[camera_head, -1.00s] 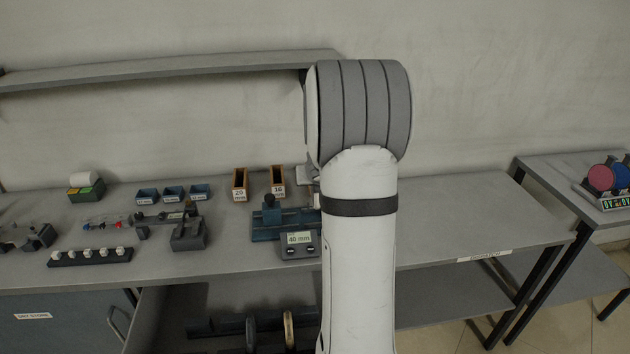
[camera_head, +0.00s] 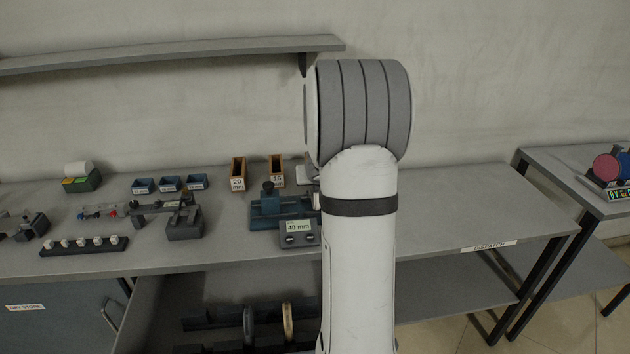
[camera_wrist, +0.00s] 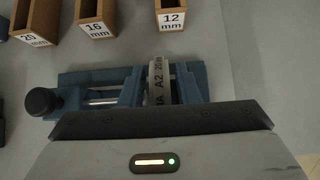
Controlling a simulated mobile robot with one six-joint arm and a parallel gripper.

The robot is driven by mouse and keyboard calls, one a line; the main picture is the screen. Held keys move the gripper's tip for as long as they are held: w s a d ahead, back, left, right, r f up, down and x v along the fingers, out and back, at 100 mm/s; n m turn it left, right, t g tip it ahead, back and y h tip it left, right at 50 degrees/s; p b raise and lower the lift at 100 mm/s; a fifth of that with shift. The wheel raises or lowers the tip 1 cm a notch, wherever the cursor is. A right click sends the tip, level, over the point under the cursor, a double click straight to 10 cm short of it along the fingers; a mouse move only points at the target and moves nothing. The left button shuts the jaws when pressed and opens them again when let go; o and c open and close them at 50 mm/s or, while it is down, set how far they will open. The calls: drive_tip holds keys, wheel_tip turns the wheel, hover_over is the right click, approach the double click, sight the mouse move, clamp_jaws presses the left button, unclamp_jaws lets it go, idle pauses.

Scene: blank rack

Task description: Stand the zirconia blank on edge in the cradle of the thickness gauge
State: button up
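The thickness gauge (camera_head: 268,222) is a blue fixture with a dark knob and a grey display (camera_head: 298,228) reading 40 mm. In the wrist view the gauge (camera_wrist: 72,84) lies just ahead of my gripper. The zirconia blank (camera_wrist: 157,82) is a pale disc seen edge-on, with "A2 20" lettering on its rim. It stands upright between the blue jaws of the cradle; whether it rests fully on the bottom is hidden. My gripper (camera_wrist: 155,120) shows as a dark band close to the blank's near side. Its fingertips cannot be made out, and my arm hides it in the head view.
Wooden slots marked 20 mm (camera_wrist: 38,22), 16 mm (camera_wrist: 95,14) and 12 mm (camera_wrist: 171,16) stand behind the gauge. A dark device (camera_head: 185,226) stands left of it. A wall shelf (camera_head: 180,55) hangs above. The bench right of my arm is clear.

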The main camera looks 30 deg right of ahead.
drive_tip(key=shift+o, duration=1.3)
drive_tip(key=shift+f, duration=0.1)
drive_tip(key=shift+s, duration=0.1)
drive_tip(key=p+v, duration=0.3)
drive_tip(key=v, duration=0.3)
drive_tip(key=shift+s+r, duration=0.15)
drive_tip(key=shift+r, duration=0.25)
drive_tip(key=shift+s+a+r, duration=0.3)
drive_tip(key=shift+s+a, duration=0.05)
